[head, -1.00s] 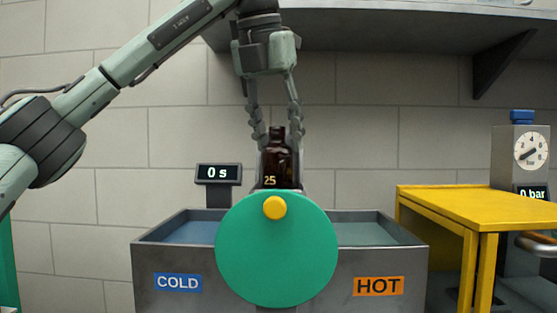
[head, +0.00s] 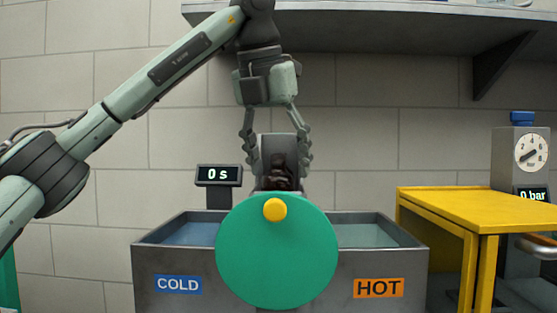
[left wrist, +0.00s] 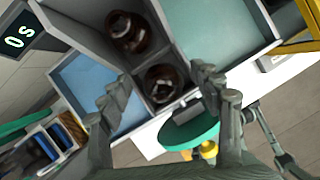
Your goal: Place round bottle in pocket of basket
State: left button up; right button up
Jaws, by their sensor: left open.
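A dark amber round bottle (left wrist: 163,85) sits in a grey pocket in the left wrist view, between my open left gripper's fingers (left wrist: 160,78). A second dark amber bottle (left wrist: 128,35) is in the cell beside it. In the head view my left gripper (head: 279,167) points down with its fingers apart on either side of a dark bottle top (head: 279,178). The lower part is hidden behind a green disc (head: 276,255) with a yellow knob. A grey upright piece (head: 278,148) shows between the fingers. I cannot tell whether the fingers touch the bottle.
The blue cold basin (head: 188,233) is left of the pockets and the pale hot basin (head: 370,234) is right. A timer (head: 218,174) reads 0 s. A yellow table (head: 480,208) and a pressure gauge (head: 530,151) stand at right. A shelf (head: 400,35) hangs above.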

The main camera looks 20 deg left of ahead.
pick_arm(q)
jog(key=shift+r, duration=0.1)
jog(key=v, duration=1.1)
jog(key=shift+s+r, duration=0.25)
jog(key=shift+r, duration=0.1)
jog(key=shift+c, duration=0.6)
